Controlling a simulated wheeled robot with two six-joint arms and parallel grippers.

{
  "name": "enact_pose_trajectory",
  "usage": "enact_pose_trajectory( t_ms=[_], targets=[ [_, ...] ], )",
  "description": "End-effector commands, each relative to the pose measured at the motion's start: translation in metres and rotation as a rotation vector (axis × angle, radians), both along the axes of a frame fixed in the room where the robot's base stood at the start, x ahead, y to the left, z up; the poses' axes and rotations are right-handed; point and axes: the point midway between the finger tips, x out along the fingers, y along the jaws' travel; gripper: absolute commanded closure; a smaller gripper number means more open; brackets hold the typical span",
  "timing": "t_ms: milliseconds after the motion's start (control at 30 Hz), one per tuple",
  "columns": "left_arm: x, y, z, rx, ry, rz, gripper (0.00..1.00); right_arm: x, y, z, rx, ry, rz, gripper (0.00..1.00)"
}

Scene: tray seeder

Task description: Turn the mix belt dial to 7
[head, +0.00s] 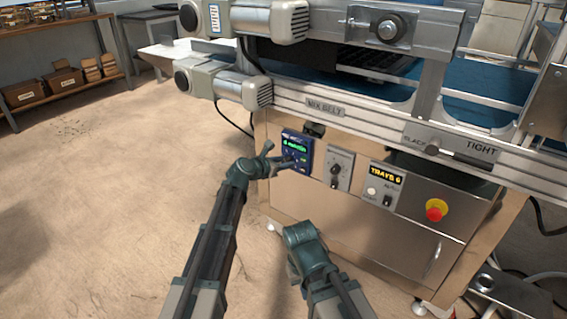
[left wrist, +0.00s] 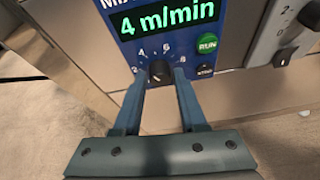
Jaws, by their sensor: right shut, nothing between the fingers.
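The mix belt panel is a blue box (head: 297,150) on the machine front. In the left wrist view its display (left wrist: 167,17) reads 4 m/min in green. The black dial (left wrist: 160,72) sits below it, within a printed scale showing 2, 4, 6 and 8. My left gripper (left wrist: 162,78) is open, with one finger on each side of the dial; I cannot tell if they touch it. In the head view my left gripper (head: 288,164) is at the panel and covers the dial. My right gripper (head: 303,240) is shut and empty, low in front of the cabinet, with its fingertips unclear.
A green RUN button (left wrist: 207,43) and a dark STOP button (left wrist: 205,70) are right of the dial. Further right are a grey switch panel (head: 340,168), a TRAYS panel (head: 383,185) and a red emergency button (head: 436,210). Open floor lies left.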

Motion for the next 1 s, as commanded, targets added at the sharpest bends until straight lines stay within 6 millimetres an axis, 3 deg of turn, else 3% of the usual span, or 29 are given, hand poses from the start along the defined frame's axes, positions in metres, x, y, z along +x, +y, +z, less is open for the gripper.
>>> enact_pose_trajectory(
  t_ms=[33,200,633,1000],
  targets=[
    [-0.0001,0.0001,0.0000,0.000,0.000,0.000,0.70,0.0000,0.0000,0.0000,0.000,0.000,0.000,1.00],
    [-0.0001,0.0000,-0.0001,0.000,0.000,0.000,1.00,0.0000,0.0000,0.0000,0.000,0.000,0.000,1.00],
    [-0.0013,-0.0006,-0.0009,0.044,-0.033,-0.001,1.00,0.0000,0.0000,-0.0010,0.000,0.000,0.000,1.00],
    [-0.0038,-0.0034,-0.0033,0.279,-0.204,-0.002,1.00,0.0001,0.0000,-0.0082,0.000,0.000,0.000,1.00]
  ],
)
